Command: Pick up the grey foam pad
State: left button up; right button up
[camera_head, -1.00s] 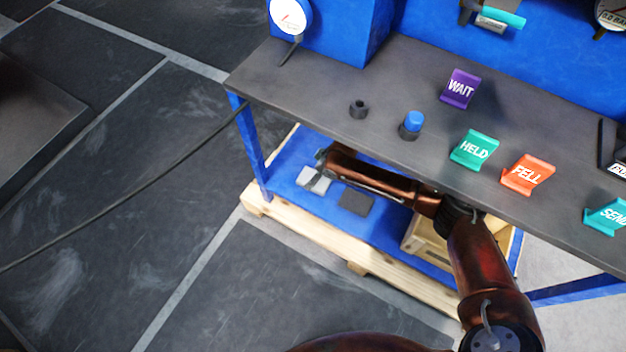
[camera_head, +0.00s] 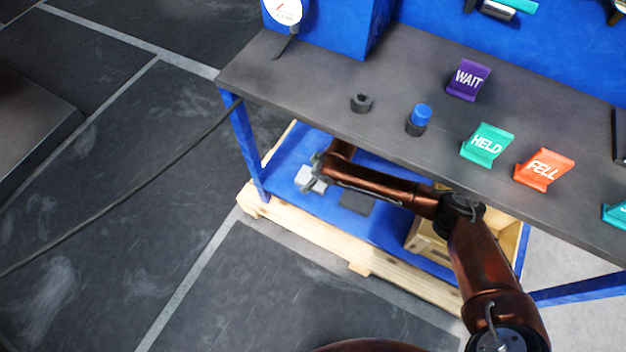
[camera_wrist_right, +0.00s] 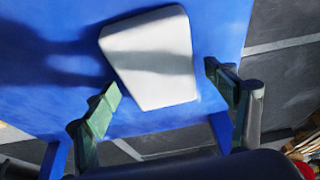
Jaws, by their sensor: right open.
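A light grey pad (camera_head: 310,180) with rounded corners lies flat on the blue lower shelf under the bench. In the right wrist view the light grey pad (camera_wrist_right: 150,58) fills the upper middle, with a shadow band across it. My right gripper (camera_head: 316,166) is at the pad, under the bench edge. In the wrist view its fingers (camera_wrist_right: 162,78) are open and spread to either side of the pad's near part, with nothing held. I cannot tell the height of the fingertips above the shelf. A darker grey pad (camera_head: 355,201) lies to the right, partly behind my forearm. My left gripper is not in view.
The dark bench top (camera_head: 320,82) overhangs the shelf, and my right arm reaches beneath it. A blue leg (camera_head: 243,145) stands left of the pads. A wooden box (camera_head: 428,240) sits to the right on the blue shelf (camera_head: 285,177), which rests on a wooden pallet (camera_head: 300,232).

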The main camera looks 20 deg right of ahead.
jog(key=shift+f, duration=0.2)
dwell(0.3)
jog(key=c, duration=1.1)
